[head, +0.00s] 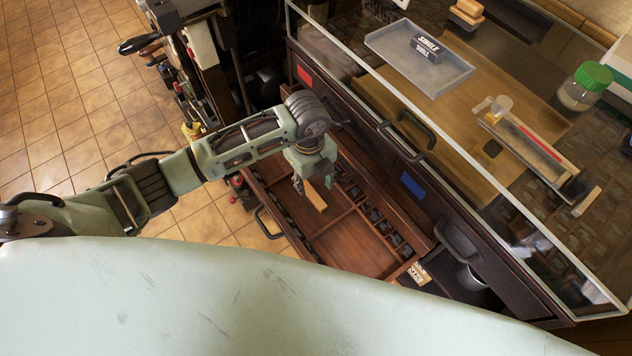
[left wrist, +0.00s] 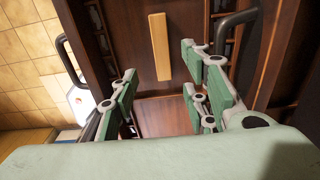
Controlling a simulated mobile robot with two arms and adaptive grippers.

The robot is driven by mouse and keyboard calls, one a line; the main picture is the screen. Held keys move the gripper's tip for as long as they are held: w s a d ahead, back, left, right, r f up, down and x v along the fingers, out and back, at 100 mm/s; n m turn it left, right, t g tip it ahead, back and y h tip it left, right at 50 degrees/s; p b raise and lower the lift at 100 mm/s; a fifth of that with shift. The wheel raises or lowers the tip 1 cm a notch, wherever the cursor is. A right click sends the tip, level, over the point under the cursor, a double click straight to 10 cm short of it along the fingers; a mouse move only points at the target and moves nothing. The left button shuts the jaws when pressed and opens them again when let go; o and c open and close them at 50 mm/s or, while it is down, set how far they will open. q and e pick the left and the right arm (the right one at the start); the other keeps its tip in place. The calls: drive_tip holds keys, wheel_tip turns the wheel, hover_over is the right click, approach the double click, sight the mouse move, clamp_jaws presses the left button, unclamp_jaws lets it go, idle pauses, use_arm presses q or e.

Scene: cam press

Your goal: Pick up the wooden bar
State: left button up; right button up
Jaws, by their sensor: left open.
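The wooden bar (head: 316,197) is a short, light tan block inside the open drawer (head: 352,250). In the left wrist view the bar (left wrist: 160,47) lies lengthwise, pointing away from the camera, on the dark brown drawer floor. My left gripper (head: 308,183) reaches down over the drawer, beside the bar in the head view. In the left wrist view its green fingers (left wrist: 160,78) are spread apart and empty, with the bar beyond the gap between them. The exact height of the fingers above the bar cannot be told. My right gripper is not in view.
The drawer has wooden dividers and rows of dark type-like blocks. A cabinet with black handles (head: 408,135) and a glass-topped counter stands right of it. On the counter are a grey tray (head: 455,76) and a green-lidded jar (head: 584,87). Tiled floor (head: 60,120) lies left.

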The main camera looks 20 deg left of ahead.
sight(311, 192)
use_arm(q)
drive_tip(key=f, duration=0.1)
drive_tip(key=w+f, duration=0.1)
drive_tip(key=f, duration=0.1)
drive_tip(key=shift+w+a, duration=0.25)
drive_tip(key=shift+a, duration=0.1)
drive_tip(key=shift+s+f, duration=0.25)
drive_tip(key=shift+s, duration=0.05)
wheel_tip(311, 192, down, 4)
drive_tip(key=shift+w+d+r, duration=0.1)
drive_tip(key=shift+f, duration=0.3)
drive_tip(key=shift+c, duration=1.2)
drive_tip(key=c, duration=0.5)
clamp_jaws()
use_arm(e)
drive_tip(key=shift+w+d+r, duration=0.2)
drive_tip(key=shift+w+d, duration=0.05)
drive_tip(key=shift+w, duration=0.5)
